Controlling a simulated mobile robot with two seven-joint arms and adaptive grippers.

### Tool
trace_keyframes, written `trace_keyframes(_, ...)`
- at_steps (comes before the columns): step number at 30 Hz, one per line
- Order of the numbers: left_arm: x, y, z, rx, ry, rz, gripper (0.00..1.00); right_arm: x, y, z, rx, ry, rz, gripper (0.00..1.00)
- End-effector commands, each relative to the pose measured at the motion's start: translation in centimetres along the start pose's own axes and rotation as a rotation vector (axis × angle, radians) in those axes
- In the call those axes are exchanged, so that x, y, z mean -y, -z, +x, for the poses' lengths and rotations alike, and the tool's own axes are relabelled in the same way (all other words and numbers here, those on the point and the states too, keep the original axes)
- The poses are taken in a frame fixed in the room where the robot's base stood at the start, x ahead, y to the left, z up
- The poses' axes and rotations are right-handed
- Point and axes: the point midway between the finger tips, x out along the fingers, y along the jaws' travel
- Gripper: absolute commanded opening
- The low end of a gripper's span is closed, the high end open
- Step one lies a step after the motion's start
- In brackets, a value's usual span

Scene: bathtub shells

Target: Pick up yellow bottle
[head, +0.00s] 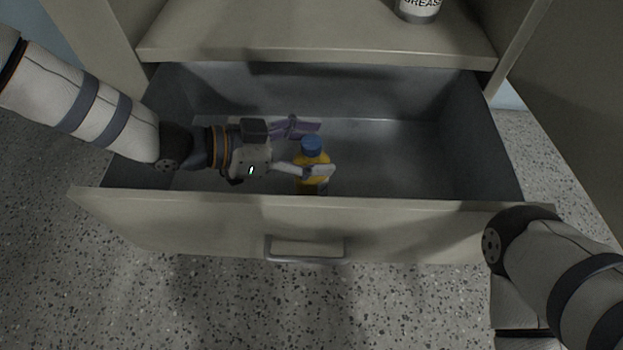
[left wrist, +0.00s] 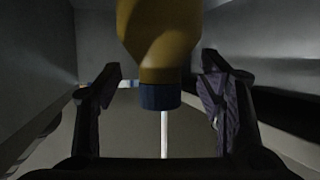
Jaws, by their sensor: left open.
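The yellow bottle (head: 309,182) with a blue cap stands upright inside the open drawer (head: 300,220), near its front wall. My left gripper (head: 312,150) reaches into the drawer from the left, with one finger on the near side of the bottle and the other on the far side. In the left wrist view the yellow bottle (left wrist: 160,42) shows upside down, with its blue cap between the two spread fingers of my left gripper (left wrist: 160,95). A gap shows on both sides of the cap. My right gripper is out of view; only part of my right arm shows.
The drawer walls surround my left gripper, and the front wall with its handle (head: 305,247) is close to the bottle. A shelf (head: 320,35) above holds a white container (head: 419,8) with dark lettering. The drawer's right side is empty.

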Motion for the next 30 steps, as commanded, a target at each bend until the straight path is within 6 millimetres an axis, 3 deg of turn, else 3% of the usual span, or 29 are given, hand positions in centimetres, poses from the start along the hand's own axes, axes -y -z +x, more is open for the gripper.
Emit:
trace_keyframes(1, 0.0, 0.0, 0.0, 0.0, 0.0, 0.0, 0.56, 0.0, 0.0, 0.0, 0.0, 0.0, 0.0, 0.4)
trace_keyframes(6, 0.0, 0.0, -0.1, 0.0, 0.0, 0.0, 0.17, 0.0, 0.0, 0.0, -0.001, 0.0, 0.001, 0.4)
trace_keyframes(9, 0.0, -0.1, -0.1, 0.001, 0.0, -0.001, 0.0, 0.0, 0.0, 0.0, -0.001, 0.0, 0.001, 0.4)
trace_keyframes(24, -0.1, -0.1, -0.1, 0.004, -0.003, -0.004, 0.0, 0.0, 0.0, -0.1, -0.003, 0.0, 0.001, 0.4)
trace_keyframes(26, -0.1, 0.6, -0.4, 0.004, -0.003, -0.002, 0.0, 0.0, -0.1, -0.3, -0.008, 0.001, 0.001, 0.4)
trace_keyframes(30, 0.0, 4.0, -1.7, 0.0, 0.0, 0.005, 0.0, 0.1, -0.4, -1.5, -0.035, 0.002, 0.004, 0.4)
